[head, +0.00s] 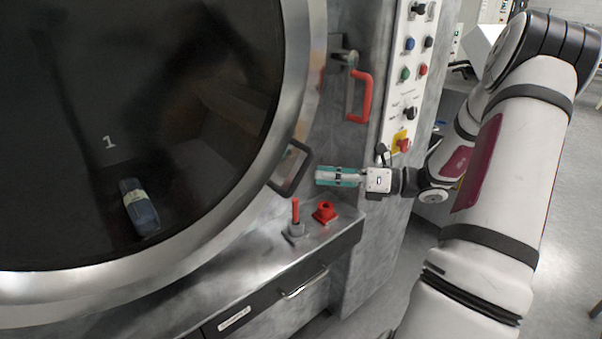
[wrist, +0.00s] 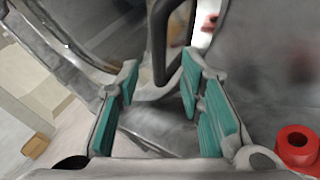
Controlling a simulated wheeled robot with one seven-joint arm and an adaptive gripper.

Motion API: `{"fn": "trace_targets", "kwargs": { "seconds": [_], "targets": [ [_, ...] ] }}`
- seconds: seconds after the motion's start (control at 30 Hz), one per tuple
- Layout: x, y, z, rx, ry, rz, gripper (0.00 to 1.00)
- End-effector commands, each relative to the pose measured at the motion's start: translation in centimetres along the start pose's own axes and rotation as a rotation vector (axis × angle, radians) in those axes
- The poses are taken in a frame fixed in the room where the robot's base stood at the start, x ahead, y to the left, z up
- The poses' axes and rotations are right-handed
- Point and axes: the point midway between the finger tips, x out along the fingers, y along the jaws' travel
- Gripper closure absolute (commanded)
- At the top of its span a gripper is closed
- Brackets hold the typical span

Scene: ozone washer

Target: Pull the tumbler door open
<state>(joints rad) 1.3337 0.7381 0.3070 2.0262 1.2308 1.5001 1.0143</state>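The tumbler door (head: 130,110) is a large round dark pane in a wide metal rim, filling the left of the head view. It looks shut. Its dark loop handle (head: 290,168) sits at the rim's lower right. My gripper (head: 318,177), with teal pads, is just right of the handle and points left at it. In the wrist view my gripper (wrist: 160,80) is open, with pads apart. The dark handle (wrist: 160,60) shows between and beyond the fingertips, with no clear contact. Its upper part is cut off there.
A red lever (head: 364,98) and a control panel (head: 408,70) are above my gripper. A red knob (head: 324,212) and a red-topped stick (head: 296,212) stand on the ledge below. The knob also shows at the wrist view's right (wrist: 297,148).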

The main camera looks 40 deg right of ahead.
Motion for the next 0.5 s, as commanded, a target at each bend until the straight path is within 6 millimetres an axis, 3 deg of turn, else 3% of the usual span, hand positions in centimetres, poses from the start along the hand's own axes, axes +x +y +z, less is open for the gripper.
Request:
{"fn": "trace_targets", "kwargs": {
  "seconds": [0.2, 0.5],
  "targets": [
    [3.9, 0.1, -0.1, 0.0, 0.002, 0.002, 0.65],
    [6.3, 0.0, 0.0, 0.001, 0.0, 0.0, 0.65]
  ]
}}
